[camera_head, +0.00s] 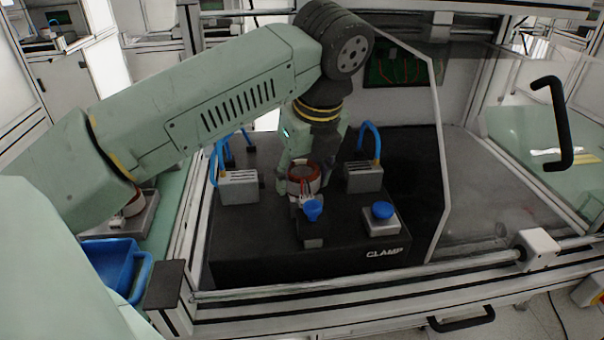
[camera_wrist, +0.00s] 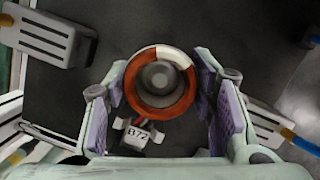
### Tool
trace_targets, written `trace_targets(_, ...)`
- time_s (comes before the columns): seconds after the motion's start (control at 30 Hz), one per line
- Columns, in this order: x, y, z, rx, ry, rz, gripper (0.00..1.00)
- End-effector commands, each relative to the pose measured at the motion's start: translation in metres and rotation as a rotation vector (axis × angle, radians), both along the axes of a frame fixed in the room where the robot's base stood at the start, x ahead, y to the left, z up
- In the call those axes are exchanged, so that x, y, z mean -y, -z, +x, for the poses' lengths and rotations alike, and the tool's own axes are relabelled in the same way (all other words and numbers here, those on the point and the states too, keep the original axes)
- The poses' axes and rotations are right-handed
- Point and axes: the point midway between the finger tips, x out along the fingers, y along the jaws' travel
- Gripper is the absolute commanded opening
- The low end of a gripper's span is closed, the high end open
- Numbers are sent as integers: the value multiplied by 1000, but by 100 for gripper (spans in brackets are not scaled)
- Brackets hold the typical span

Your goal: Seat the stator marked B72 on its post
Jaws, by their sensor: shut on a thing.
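The stator marked B72 (camera_wrist: 134,96) is a copper-red ring with one pale section and a tag reading B72 on its near side. My gripper (camera_wrist: 162,92) is shut on it, with a purple-padded finger on each side. A grey round post top (camera_wrist: 160,76) shows inside the ring. From above I cannot tell how low the stator sits on it. The post is not clear there.
Grey blocks with blue hoses stand left (camera_head: 239,188) and right (camera_head: 363,178) of the stator. A blue knob (camera_head: 313,209) is just in front, another (camera_head: 382,211) to the right. A second ring part (camera_head: 133,205) and a blue bin (camera_head: 110,262) are at left. A clear panel stands right.

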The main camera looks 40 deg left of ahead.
Motion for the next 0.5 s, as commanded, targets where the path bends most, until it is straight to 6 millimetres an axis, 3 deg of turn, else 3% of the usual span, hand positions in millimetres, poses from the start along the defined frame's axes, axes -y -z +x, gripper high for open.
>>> trace_targets(0.17, 0, -1, 0, 1, 0, 1, 3)
trace_targets(0.2, 0, -1, 0, 1, 0, 1, 53)
trace_targets(0.5, 0, -1, 0, 0, 0, 1, 73)
